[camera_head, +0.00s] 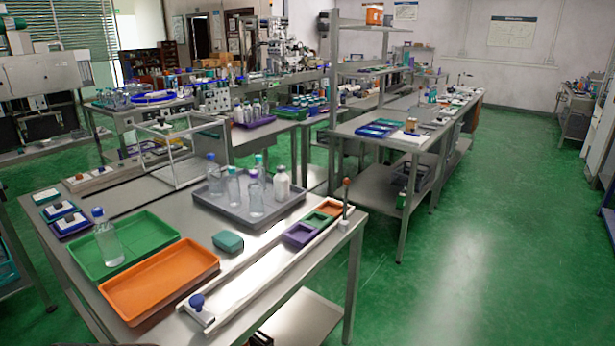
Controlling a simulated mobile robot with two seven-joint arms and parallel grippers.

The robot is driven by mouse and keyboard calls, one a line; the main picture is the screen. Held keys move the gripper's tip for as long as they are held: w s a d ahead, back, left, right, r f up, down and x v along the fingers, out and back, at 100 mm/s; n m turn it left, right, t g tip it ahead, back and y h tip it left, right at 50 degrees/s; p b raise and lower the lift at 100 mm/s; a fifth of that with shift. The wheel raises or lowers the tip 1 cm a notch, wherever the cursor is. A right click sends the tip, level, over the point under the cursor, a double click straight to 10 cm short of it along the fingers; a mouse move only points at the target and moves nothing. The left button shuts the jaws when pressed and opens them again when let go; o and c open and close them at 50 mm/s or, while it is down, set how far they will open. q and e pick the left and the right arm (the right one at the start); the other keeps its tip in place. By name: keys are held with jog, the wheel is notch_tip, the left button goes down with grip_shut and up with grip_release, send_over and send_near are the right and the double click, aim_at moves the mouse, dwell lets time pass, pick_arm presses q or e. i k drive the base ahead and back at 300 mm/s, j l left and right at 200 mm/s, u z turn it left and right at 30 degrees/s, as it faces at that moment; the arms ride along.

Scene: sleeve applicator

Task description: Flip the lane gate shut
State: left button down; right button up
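A lane with long pale rails (262,272) runs along the right side of the near steel table. At its near end is a pale block with a blue round knob (197,301). At its far end a thin upright post with an orange-brown tip (346,186) stands on a white base. I cannot tell which of these two is the lane gate, or whether the gate is open or shut. Neither of my grippers is in view.
An orange tray (135,304), a green tray (83,262) with a clear bottle (107,240), and a teal box (228,241) are left of the lane. A grey tray (285,206) holds several bottles. Small coloured bins (298,236) sit near the lane's far end. Green floor is clear rightward.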

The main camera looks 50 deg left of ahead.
aim_at(347, 182)
jog(key=i+j+u, duration=0.15)
jog(key=i+u, duration=0.9)
jog(key=k+j, duration=0.05)
jog(key=k, duration=0.05)
